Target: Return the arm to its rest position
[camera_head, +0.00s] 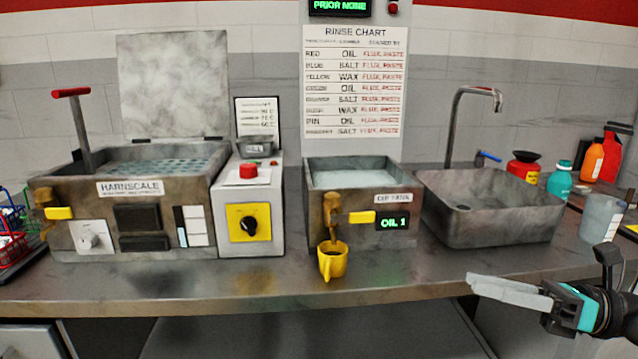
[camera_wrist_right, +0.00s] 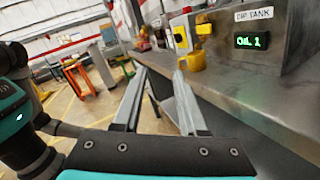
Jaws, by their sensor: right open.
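My right gripper (camera_head: 500,290) is at the lower right of the head view, in front of the counter's front edge and below the sink. It is open and empty. In the right wrist view its two fingers (camera_wrist_right: 155,105) stand apart with nothing between them. My left gripper is in neither view. A yellow cup (camera_head: 332,262) is under the tap of the dip tank (camera_head: 395,236), whose display reads OIL 1. The cup also shows in the right wrist view (camera_wrist_right: 192,62), beyond the fingertips and apart from them.
The counter (camera_head: 250,283) runs across the view. On it are the Harnscale bath (camera_head: 75,200) with its lid up, a white control box (camera_head: 270,190), a metal sink (camera_head: 490,222), several bottles (camera_head: 592,160) and a clear beaker (camera_head: 600,218) at right. Open floor (camera_wrist_right: 75,105) lies left of the counter in the wrist view.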

